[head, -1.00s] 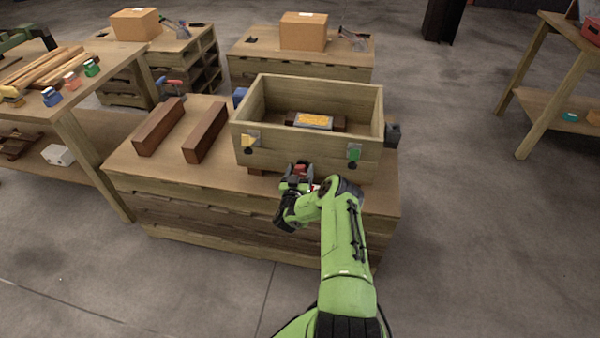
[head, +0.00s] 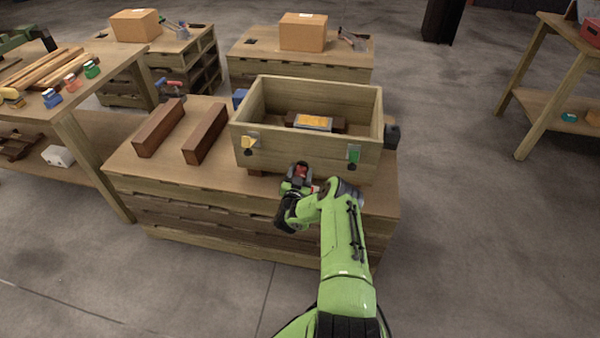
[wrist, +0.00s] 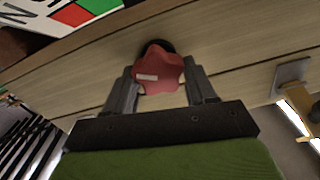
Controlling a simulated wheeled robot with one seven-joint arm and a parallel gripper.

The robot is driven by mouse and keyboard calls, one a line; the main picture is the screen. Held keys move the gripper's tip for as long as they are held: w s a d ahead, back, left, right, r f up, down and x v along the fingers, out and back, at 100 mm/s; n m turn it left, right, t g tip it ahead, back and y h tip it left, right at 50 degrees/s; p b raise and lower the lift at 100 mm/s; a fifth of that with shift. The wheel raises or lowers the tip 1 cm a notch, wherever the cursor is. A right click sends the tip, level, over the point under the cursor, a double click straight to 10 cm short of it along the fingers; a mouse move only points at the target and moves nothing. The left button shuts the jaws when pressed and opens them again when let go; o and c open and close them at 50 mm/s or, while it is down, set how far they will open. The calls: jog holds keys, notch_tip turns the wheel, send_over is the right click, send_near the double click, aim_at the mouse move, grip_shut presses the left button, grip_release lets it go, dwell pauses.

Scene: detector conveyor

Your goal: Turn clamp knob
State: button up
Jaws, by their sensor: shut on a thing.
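A red lobed clamp knob (wrist: 160,76) sits on the front face of a wooden box, against a dark round base, in the wrist view. A pale mark lies across its face. My gripper (wrist: 161,88) has one finger on each side of the knob and is shut on it. In the head view my gripper (head: 298,180) is at the lower front of the wooden box (head: 270,158), with a bit of the red knob (head: 299,170) showing. The rest of the knob is hidden there by my gripper.
The box has a yellow part (head: 248,142) and a green part (head: 354,154) on its front. A block with an orange top (head: 313,122) lies inside. Two dark beams (head: 160,127) lie left on the workbench (head: 215,180).

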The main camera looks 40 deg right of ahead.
jog(key=shift+s+f+m, duration=0.1)
jog(key=shift+f+m, duration=0.05)
jog(key=shift+m, duration=0.85)
jog(key=o, duration=0.9)
jog(key=shift+o, duration=0.2)
jog(key=p+v, duration=0.8)
jog(key=v, duration=0.7)
jog(key=shift+s+a, duration=0.2)
jog(key=shift+a, duration=0.05)
